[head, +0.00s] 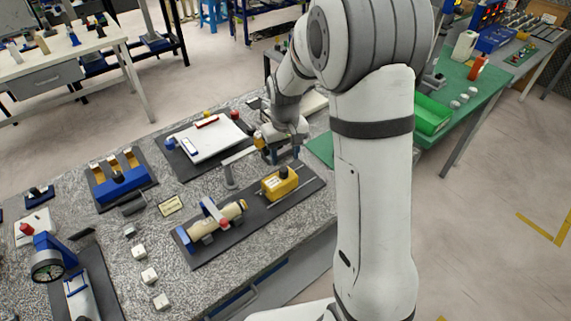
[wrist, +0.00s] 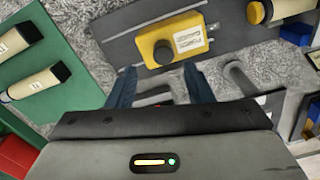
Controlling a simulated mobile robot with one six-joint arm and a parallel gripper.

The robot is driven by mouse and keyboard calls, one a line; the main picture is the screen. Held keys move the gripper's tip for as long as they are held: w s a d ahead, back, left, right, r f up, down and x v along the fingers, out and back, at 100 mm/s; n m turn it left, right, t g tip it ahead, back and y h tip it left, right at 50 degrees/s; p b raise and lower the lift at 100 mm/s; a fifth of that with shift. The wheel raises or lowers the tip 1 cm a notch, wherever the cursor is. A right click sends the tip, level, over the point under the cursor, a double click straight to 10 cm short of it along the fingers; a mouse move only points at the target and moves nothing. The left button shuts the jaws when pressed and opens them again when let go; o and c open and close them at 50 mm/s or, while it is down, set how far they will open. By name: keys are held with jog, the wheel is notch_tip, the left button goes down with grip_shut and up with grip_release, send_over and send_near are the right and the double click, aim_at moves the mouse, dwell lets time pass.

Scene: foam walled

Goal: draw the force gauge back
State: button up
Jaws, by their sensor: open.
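The force gauge (head: 279,184) is a yellow box with a black knob on top and a white label. It sits on a long dark base plate (head: 262,215), at the end nearer my arm, apart from the cream cylinder (head: 232,212) under a red and blue clamp. The wrist view shows the gauge (wrist: 186,41) at the top centre, its black knob toward my gripper (wrist: 160,76). The two blue fingers are spread wide with nothing held between them. They are just short of the gauge; I cannot tell the height gap.
A grey bent bar (head: 232,168) stands between the clipboard (head: 208,138) and the base plate. A blue fixture (head: 122,184) and several white blocks lie to the left. A green mat (wrist: 35,60) with dark-capped cylinders is left in the wrist view.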

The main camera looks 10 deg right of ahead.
jog(key=shift+r, duration=1.45)
jog(key=shift+s+r, duration=0.1)
jog(key=shift+r, duration=0.15)
jog(key=s+d+r+m+t, duration=0.1)
jog(key=s+r, duration=0.4)
jog(key=s, duration=0.6)
jog(key=s+d+r+m+t, duration=0.1)
jog(key=s+r, duration=0.4)
jog(key=s, duration=0.7)
jog(key=shift+d+r+t, duration=0.25)
jog(key=shift+d+t, duration=0.45)
